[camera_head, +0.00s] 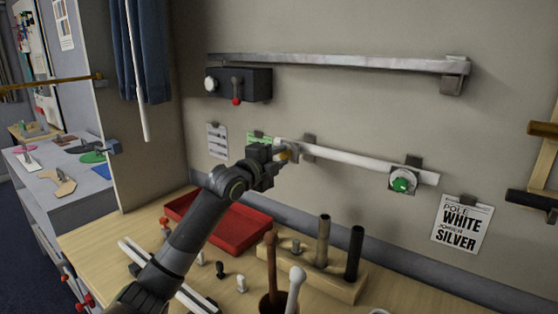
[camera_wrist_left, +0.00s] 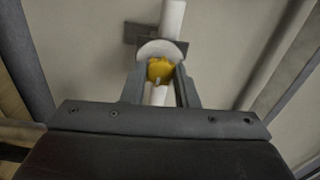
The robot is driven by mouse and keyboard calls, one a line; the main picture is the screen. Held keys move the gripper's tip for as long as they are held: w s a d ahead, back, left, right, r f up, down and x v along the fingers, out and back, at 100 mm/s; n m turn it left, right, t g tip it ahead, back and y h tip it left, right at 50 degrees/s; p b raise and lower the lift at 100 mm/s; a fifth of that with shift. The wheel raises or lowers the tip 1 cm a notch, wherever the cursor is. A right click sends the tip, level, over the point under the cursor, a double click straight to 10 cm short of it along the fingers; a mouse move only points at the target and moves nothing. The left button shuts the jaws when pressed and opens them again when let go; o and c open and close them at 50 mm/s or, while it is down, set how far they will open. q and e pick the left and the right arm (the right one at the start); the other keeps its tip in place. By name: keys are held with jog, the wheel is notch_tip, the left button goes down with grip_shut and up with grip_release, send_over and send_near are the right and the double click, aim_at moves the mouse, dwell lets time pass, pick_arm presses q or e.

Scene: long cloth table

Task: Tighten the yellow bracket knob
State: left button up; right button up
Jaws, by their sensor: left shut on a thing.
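The yellow bracket knob (camera_wrist_left: 160,70) sits on a round white plate at a bracket (camera_wrist_left: 155,48) on the wall, in front of the white pole (camera_wrist_left: 172,18). My left gripper (camera_wrist_left: 161,82) has its two fingers on either side of the knob, shut on it. In the head view the left gripper (camera_head: 288,153) reaches the left part of the white pole (camera_head: 350,164), and only a bit of the yellow knob (camera_head: 284,156) shows past it. A bracket with a green knob (camera_head: 401,185) is at the pole's right end. My right gripper is not in view.
A silver rail (camera_head: 340,62) runs above on the wall. A black box with a red-tipped lever (camera_head: 236,86) is upper left. Below are a red tray (camera_head: 240,232) and a wooden block (camera_head: 340,286) with upright rods. A sign (camera_head: 461,225) hangs at right.

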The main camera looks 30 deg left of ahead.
pick_arm(q)
jog(key=shift+m, duration=0.3)
jog(key=shift+f, duration=0.1)
jog(key=o, duration=1)
jog(key=s+a+b, duration=0.2)
jog(key=s+b, duration=0.2)
jog(key=s, duration=1.3)
jog(key=shift+s+a, duration=0.15)
